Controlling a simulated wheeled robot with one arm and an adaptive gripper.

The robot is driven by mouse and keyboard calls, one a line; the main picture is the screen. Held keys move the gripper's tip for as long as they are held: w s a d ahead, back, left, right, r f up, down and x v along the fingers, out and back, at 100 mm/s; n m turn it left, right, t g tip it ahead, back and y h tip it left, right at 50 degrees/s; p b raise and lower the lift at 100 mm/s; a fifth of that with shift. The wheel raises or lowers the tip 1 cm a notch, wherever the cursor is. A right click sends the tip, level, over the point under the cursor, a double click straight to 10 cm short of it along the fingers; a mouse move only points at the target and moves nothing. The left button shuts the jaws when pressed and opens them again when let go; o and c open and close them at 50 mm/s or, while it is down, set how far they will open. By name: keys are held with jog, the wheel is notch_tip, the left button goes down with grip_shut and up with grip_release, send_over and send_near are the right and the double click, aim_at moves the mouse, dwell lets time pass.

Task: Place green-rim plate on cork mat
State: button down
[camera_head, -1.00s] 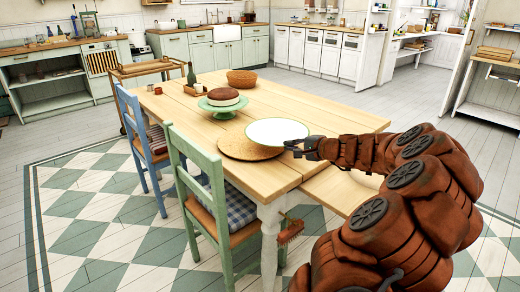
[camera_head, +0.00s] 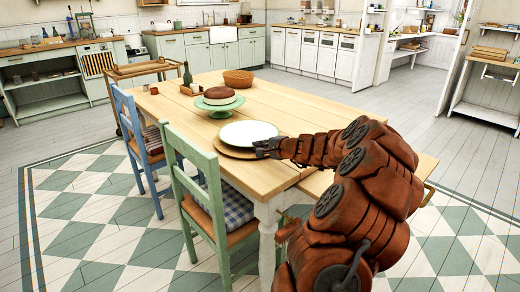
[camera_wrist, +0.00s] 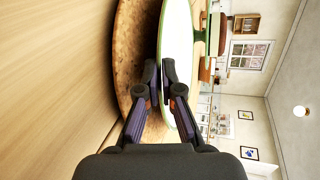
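The white plate with a green rim (camera_head: 249,133) is over the round cork mat (camera_head: 228,152) on the wooden table, covering most of it. A strip of mat shows at the near edge. My gripper (camera_head: 264,147) is at the plate's near right edge. In the wrist view, which is turned sideways, the fingers (camera_wrist: 159,74) are closed about the rim of the plate (camera_wrist: 178,45), one on each face. The plate appears slightly above the mat (camera_wrist: 130,60); whether its far side touches is hidden.
A green cake stand (camera_head: 220,108) with a cake is just behind the plate. A wicker bowl (camera_head: 239,79), a bottle (camera_head: 187,75) and a small wooden tray (camera_head: 191,90) stand farther back. A green chair (camera_head: 212,196) and a blue chair (camera_head: 141,145) line the left side.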

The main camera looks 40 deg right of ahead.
jog(key=shift+f, duration=0.1)
jog(key=c, duration=1.6)
grip_release()
jog(key=shift+s, duration=0.1)
jog(key=p+v, duration=0.1)
jog(key=v, duration=1.1)
jog(key=shift+f, duration=0.1)
